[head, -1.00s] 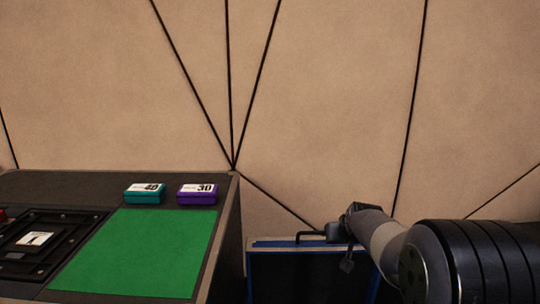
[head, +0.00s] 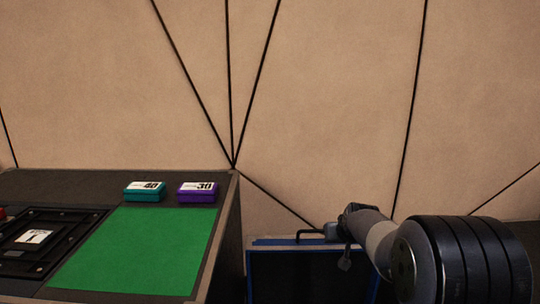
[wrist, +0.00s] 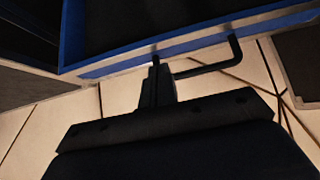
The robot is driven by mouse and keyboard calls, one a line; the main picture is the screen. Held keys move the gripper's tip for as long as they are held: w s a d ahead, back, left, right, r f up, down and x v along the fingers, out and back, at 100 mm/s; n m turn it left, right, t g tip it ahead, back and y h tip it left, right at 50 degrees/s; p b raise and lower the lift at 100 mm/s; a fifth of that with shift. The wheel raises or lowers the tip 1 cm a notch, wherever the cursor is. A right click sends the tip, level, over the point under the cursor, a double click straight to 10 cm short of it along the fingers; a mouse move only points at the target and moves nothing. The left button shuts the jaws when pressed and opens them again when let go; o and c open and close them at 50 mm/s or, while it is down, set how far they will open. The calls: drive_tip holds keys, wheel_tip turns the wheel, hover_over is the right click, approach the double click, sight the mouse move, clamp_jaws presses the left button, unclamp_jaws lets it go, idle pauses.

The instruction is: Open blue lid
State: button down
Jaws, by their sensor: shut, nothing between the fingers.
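The blue lid (head: 262,242) shows at the bottom centre of the head view, a blue-edged frame around a dark face with a pale outer edge. I cannot tell how far it is open. Its thin black bent handle (head: 311,235) sticks out at the top edge. My gripper (head: 333,232) is at the right end of this handle in the head view. In the wrist view my gripper (wrist: 156,62) is shut and empty, its tips close to the lid's edge (wrist: 115,65), with the handle (wrist: 215,65) just to the right of the fingers. Whether they touch is unclear.
A dark console (head: 70,182) stands at the left with a green panel (head: 140,250), a teal box (head: 145,191) and a purple box (head: 197,192). A beige wall (head: 330,90) with black seams rises behind. The space above the lid is clear.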

sight(333, 246)
drive_tip(key=shift+g, duration=0.5)
drive_tip(key=shift+w+r+p, duration=0.15)
drive_tip(key=shift+w+p, duration=0.8)
drive_tip(key=shift+w, duration=0.15)
drive_tip(key=shift+w+r+p, duration=0.15)
drive_tip(key=shift+w+p, duration=0.75)
drive_tip(key=shift+w, duration=0.2)
